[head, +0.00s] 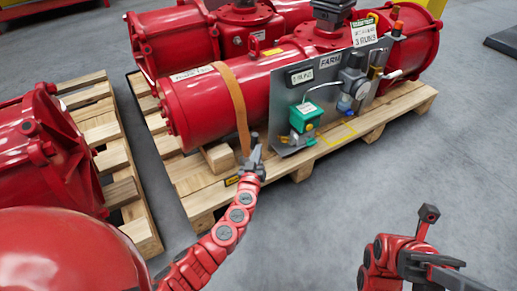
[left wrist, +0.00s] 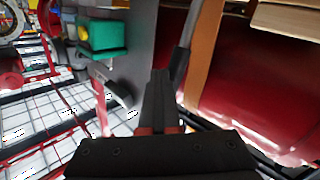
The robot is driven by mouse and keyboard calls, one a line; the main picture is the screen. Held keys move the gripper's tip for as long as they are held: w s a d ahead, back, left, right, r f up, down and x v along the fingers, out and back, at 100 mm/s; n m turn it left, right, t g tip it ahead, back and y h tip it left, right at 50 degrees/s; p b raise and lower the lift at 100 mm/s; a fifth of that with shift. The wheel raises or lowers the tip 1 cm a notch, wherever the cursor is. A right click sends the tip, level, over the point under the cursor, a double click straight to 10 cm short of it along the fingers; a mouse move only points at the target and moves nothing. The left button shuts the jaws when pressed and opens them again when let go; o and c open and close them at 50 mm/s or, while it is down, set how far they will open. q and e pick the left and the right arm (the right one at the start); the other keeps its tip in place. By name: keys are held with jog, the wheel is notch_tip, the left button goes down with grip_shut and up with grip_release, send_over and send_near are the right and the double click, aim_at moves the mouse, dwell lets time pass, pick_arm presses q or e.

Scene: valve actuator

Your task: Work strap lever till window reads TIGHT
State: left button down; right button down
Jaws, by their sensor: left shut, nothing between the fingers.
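An orange-brown strap (head: 234,98) runs over the red actuator cylinder (head: 215,105) and down its near side. It also shows in the left wrist view (left wrist: 205,50). A dark grey bar, seemingly the strap lever (left wrist: 184,58), stands beside the strap, just beyond my fingers. My left gripper (head: 254,160) is at the strap's lower end by the pallet edge. In the left wrist view its fingers (left wrist: 158,100) are shut and empty, close to the bar; contact cannot be told. No window reading TIGHT is legible. My right gripper (head: 428,230) is at the lower right, away from the actuator; its jaws are unclear.
A grey panel (head: 290,97) with a green box (head: 305,116), gauges and tubing stands right of the strap. The actuator rests on a wooden pallet (head: 375,122). Another pallet (head: 118,160) with red equipment is at left. The grey floor (head: 335,200) in front is clear.

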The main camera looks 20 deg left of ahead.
aim_at(252, 141)
pick_arm(q)
jog(key=shift+w+a+r, duration=0.45)
jog(key=shift+w+a, duration=0.2)
jog(key=shift+a, duration=0.15)
jog(key=shift+w+a+r, duration=0.4)
jog(key=shift+w+a, duration=0.2)
jog(key=shift+a, duration=0.2)
dwell(2.1)
dwell(0.5)
jog(key=s+d+f+b, duration=0.3)
jog(key=s+d, duration=0.1)
jog(key=d, duration=0.1)
jog(key=shift+s+d+b, duration=0.2)
jog(key=shift+d+b, duration=0.1)
dwell(0.6)
